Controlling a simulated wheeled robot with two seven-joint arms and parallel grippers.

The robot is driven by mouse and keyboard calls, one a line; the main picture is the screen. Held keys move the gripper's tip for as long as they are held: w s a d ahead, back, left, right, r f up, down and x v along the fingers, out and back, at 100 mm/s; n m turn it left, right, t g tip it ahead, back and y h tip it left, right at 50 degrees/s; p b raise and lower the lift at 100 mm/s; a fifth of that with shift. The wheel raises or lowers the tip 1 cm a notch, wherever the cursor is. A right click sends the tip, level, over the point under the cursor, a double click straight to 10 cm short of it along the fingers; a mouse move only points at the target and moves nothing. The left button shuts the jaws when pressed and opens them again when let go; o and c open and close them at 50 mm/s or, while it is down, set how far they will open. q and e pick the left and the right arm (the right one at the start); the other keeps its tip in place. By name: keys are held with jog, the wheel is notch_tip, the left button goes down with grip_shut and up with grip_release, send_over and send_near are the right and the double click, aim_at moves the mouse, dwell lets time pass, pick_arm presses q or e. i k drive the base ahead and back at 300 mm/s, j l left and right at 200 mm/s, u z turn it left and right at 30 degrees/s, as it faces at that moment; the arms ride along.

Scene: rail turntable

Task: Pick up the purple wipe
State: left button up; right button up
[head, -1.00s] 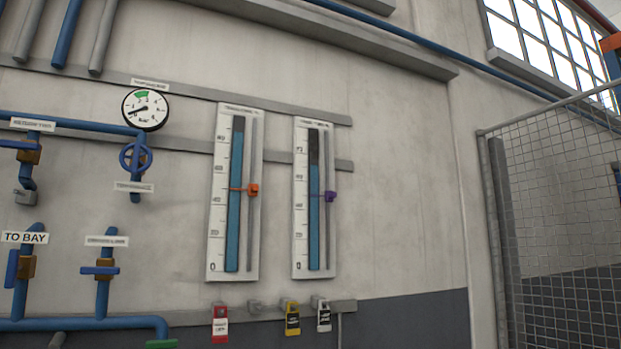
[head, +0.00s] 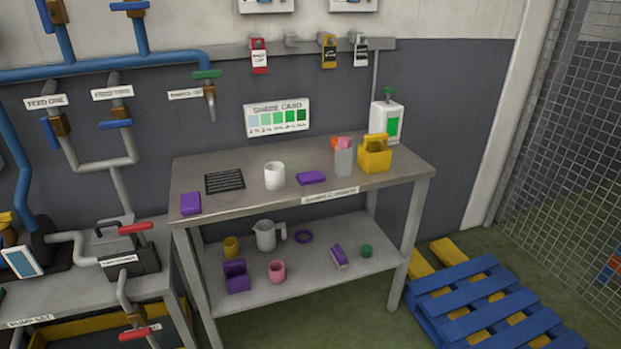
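Two purple pieces lie on the grey bench top. One flat purple piece (head: 311,177) lies near the middle, between the white cup and the pink-topped holder. Another purple block-like piece (head: 190,203) sits at the front left corner. Either could be the purple wipe; I cannot tell which from here. Neither of my grippers is in view.
The metal bench (head: 225,206) also bears a black rack (head: 225,181), white cup (head: 274,176), holder (head: 343,162) and yellow caddy (head: 375,158). Its lower shelf (head: 325,280) holds a jug (head: 265,235) and several purple things. Blue pallet (head: 485,305) stands right.

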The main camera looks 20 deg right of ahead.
aim_at(305, 179)
jog(key=i+l+u, duration=0.1)
jog(key=l, duration=0.2)
jog(key=i+l+u, duration=0.1)
jog(key=l, duration=0.25)
jog(key=i+l, duration=0.2)
jog(key=l, duration=0.15)
jog(key=i+l+u, duration=0.15)
jog(key=l, duration=0.2)
